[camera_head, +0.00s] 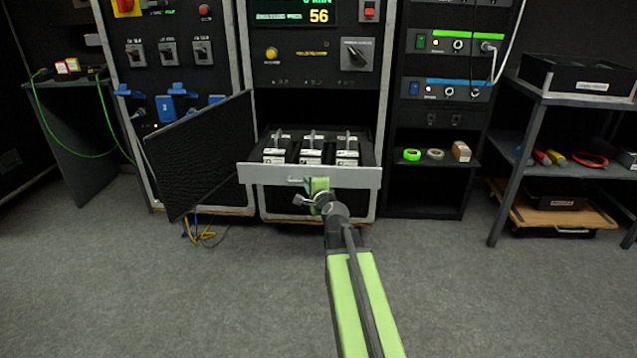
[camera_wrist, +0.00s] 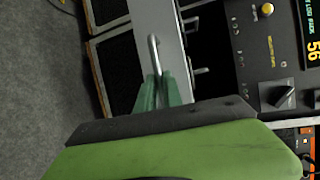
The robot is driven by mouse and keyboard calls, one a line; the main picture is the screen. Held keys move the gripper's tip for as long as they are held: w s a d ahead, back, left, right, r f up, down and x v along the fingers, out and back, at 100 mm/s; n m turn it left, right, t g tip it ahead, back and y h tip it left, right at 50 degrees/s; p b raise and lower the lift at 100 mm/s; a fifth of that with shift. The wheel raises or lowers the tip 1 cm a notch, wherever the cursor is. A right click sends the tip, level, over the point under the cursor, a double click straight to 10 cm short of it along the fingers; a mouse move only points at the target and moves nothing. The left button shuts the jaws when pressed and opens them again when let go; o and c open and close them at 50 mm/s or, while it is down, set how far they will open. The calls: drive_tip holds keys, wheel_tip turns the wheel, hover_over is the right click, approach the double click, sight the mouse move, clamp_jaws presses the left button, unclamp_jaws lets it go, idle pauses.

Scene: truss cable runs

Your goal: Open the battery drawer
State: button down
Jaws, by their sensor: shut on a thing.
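The battery drawer (camera_head: 260,174) is pulled partway out of the middle rack, with a pale grey front panel. Several white and black batteries (camera_head: 311,150) with handles on top stand in a row inside it. My gripper (camera_head: 318,186) is at the middle of the drawer front, shut on the drawer handle (camera_head: 297,181). In the wrist view the green fingers of my gripper (camera_wrist: 162,90) close around the metal handle bar (camera_wrist: 154,55), beside the grey drawer front (camera_wrist: 168,40). The part of the handle between the fingers is hidden.
A dark panel door (camera_head: 200,150) hangs open to the left of the drawer. Yellow and blue cables (camera_head: 203,234) lie on the floor below it. A shelf (camera_head: 435,155) with tape rolls is at the right, beside a grey cart (camera_head: 590,97). The front carpet (camera_head: 180,300) is clear.

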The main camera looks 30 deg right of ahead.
drive_tip(key=shift+a, duration=0.4)
drive_tip(key=c, duration=1.6)
unclamp_jaws()
drive_tip(key=shift+d, duration=0.1)
drive_tip(key=shift+o, duration=0.5)
drive_tip(key=shift+s+d, duration=0.1)
